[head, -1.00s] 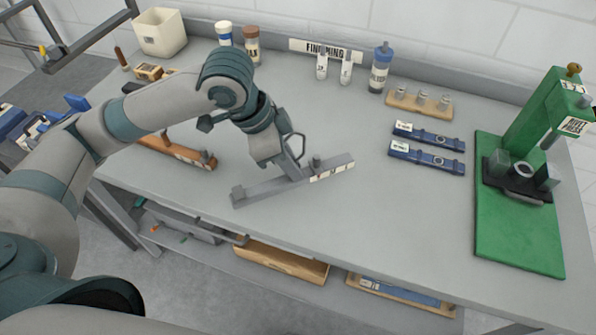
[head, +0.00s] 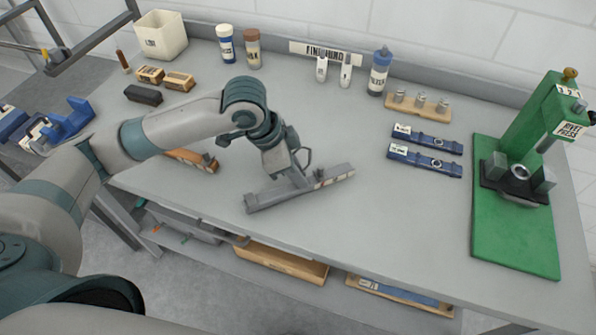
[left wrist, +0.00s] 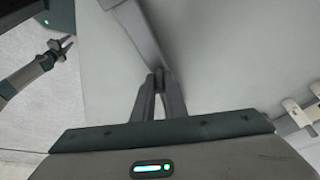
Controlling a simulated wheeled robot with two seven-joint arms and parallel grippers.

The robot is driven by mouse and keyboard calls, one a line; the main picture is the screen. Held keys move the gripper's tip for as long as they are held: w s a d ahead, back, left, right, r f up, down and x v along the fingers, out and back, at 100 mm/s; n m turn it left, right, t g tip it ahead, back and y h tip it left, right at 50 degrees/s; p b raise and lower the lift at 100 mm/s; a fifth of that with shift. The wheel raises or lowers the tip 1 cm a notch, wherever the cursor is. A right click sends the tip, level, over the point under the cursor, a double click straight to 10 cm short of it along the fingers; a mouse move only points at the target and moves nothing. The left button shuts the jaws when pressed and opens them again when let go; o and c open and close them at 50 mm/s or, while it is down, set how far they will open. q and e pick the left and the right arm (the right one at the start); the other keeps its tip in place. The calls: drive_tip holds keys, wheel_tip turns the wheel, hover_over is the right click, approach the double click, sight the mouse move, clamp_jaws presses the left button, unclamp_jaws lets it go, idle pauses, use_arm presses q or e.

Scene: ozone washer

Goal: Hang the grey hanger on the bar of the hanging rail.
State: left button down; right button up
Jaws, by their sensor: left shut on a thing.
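The grey hanger (head: 268,197) is a long grey bar with a small peg and a pale label near its right end. It lies slantwise over the front middle of the bench; I cannot tell whether it touches the top. My left gripper (head: 299,181) is shut on its middle from above. In the left wrist view the fingertips (left wrist: 159,82) meet on the grey hanger (left wrist: 138,32). The hanging rail (head: 88,42) is a dark bar frame at the upper left, partly out of view. A small claw-like end (left wrist: 62,45) at left may be my right gripper; its opening is unclear.
Blue bars (head: 425,160), a green press (head: 515,225) and a wooden peg block (head: 418,104) stand on the right. Bottles and a white bin (head: 160,36) line the back.

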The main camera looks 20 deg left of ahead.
use_arm(q)
drive_tip(key=shift+f, duration=0.15)
drive_tip(key=shift+f, duration=0.1)
drive_tip(key=c, duration=1.8)
unclamp_jaws()
drive_tip(key=shift+o, duration=0.2)
drive_tip(key=b+v, duration=0.1)
drive_tip(key=v, duration=1.1)
drive_tip(key=shift+s, duration=0.1)
